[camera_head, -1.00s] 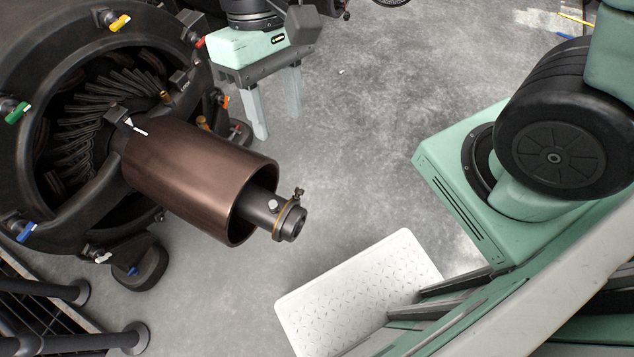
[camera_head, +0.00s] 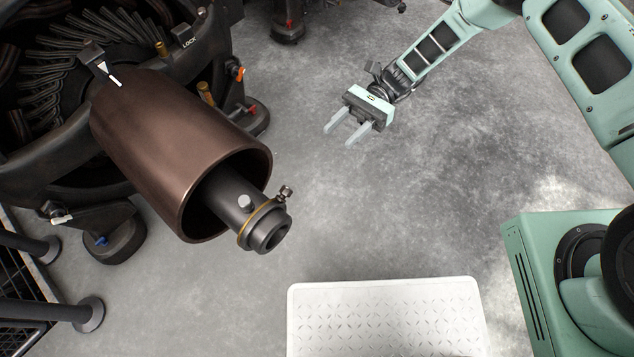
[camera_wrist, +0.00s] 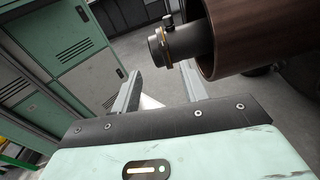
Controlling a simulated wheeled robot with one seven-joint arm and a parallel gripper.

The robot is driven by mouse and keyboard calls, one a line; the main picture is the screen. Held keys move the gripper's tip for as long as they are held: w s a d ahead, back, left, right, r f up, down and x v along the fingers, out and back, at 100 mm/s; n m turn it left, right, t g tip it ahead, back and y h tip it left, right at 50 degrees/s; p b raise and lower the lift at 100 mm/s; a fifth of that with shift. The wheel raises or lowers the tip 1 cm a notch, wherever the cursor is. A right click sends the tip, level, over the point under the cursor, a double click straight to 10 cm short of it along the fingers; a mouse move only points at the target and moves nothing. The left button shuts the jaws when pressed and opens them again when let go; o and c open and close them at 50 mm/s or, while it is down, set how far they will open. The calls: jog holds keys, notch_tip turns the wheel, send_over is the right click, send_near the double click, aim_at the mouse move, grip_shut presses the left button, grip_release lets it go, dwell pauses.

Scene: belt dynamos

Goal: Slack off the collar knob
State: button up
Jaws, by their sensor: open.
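The collar (camera_head: 250,226) is a brass-coloured ring around the dark shaft (camera_head: 228,190) that sticks out of the brown cylinder (camera_head: 170,140). The collar knob (camera_head: 285,192) is a small dark metal knob on the collar's upper right side. In the wrist view the collar (camera_wrist: 166,48) and knob (camera_wrist: 168,20) are beyond the fingertips, up and to the right of centre. My gripper (camera_head: 340,130) is open and empty, up and to the right of the knob in the head view and apart from it. Its two fingers also show in the wrist view (camera_wrist: 158,80).
A white textured step (camera_head: 385,315) lies on the floor at the bottom. The dark machine housing (camera_head: 60,160) fills the left side. Dark railing posts (camera_head: 50,310) stand at lower left. Green cabinets (camera_wrist: 60,55) show in the wrist view. Grey floor lies clear right of the shaft.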

aim_at(288, 188)
jog(key=shift+m+y, duration=0.6)
jog(key=shift+y, duration=0.1)
jog(key=f+x, duration=0.1)
jog(key=x, duration=0.4)
jog(key=f+x, duration=0.1)
jog(key=x, duration=0.4)
jog(key=f+x, duration=0.1)
jog(key=x, duration=0.4)
jog(key=shift+s+b, duration=0.3)
jog(key=shift+s, duration=0.2)
jog(key=shift+f, duration=0.1)
grip_shut()
